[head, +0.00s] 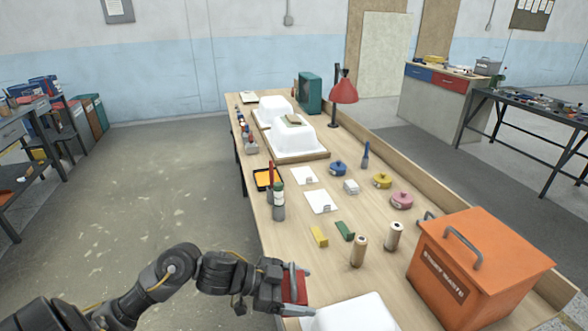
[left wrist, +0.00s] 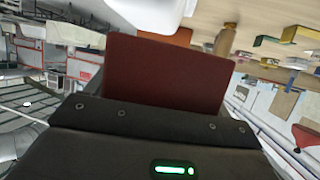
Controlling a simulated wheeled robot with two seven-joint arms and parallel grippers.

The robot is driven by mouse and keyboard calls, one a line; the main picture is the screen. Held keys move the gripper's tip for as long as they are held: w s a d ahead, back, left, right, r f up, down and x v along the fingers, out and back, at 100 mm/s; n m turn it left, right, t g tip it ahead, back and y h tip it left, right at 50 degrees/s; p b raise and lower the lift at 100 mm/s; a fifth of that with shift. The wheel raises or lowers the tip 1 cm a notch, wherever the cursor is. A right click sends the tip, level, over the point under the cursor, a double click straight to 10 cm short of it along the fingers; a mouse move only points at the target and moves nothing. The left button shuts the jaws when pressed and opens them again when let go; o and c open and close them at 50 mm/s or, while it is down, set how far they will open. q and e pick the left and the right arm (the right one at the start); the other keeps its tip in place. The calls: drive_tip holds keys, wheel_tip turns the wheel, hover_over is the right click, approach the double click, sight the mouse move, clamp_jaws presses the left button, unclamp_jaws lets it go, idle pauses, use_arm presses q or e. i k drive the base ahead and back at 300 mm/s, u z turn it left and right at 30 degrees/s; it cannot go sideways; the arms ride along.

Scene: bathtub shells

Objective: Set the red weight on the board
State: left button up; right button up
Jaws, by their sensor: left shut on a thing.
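My left gripper (head: 297,289) is shut on the red weight (head: 293,286), a flat red block, over the table's near left edge beside a white tub shell. In the left wrist view the weight (left wrist: 165,75) looks dark red and stands out beyond the gripper body; the fingertips are hidden there. Further up the table, white tub shells (head: 292,139) sit on a wooden base board (head: 303,158), and a small wooden board (head: 293,120) lies on top of the shells. I cannot tell which is the task's board. My right gripper is not in view.
The near white shell (head: 352,313) is cut off by the frame's bottom. An orange box (head: 478,265) stands at the right. Bottles (head: 278,206), cans (head: 358,251), a yellow block (head: 319,236), a green block (head: 345,230) and a red lamp (head: 343,91) stand along the table.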

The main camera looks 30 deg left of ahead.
sight(288, 118)
drive_tip(key=k, duration=1)
drive_tip(key=u, duration=1.65)
drive_tip(key=i, duration=4.35)
